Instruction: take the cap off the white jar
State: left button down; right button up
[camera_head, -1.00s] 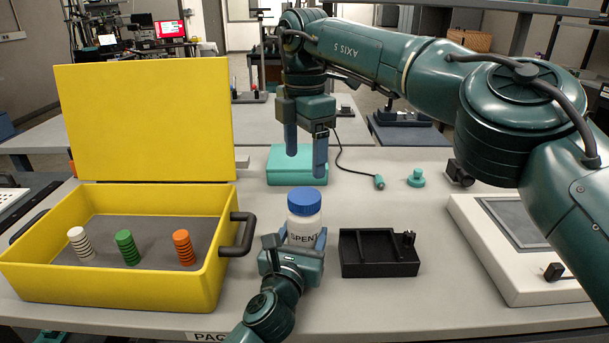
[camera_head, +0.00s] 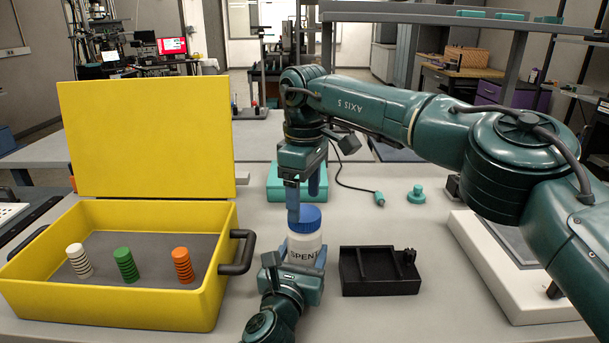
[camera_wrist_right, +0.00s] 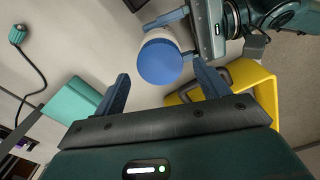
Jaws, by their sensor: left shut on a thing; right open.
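The white jar (camera_head: 304,248), marked "SPENT", stands upright near the table's front with its blue cap (camera_head: 309,220) on. My left gripper (camera_head: 302,261) is shut around the jar body from the front. My right gripper (camera_head: 305,201) is open, pointing down just above and behind the cap. One blue finger overlaps the cap's left edge in the head view. Whether a finger touches the cap I cannot tell.
An open yellow case (camera_head: 110,318) holding white, green and orange ring stacks stands left, its black handle (camera_head: 238,252) near the jar. A black tray (camera_head: 380,272) is right of the jar. A teal box (camera_head: 283,190) lies behind. A white device (camera_head: 490,260) stands right.

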aim_at(304, 217)
jog(key=shift+f, duration=1.45)
jog(key=shift+c, duration=0.2)
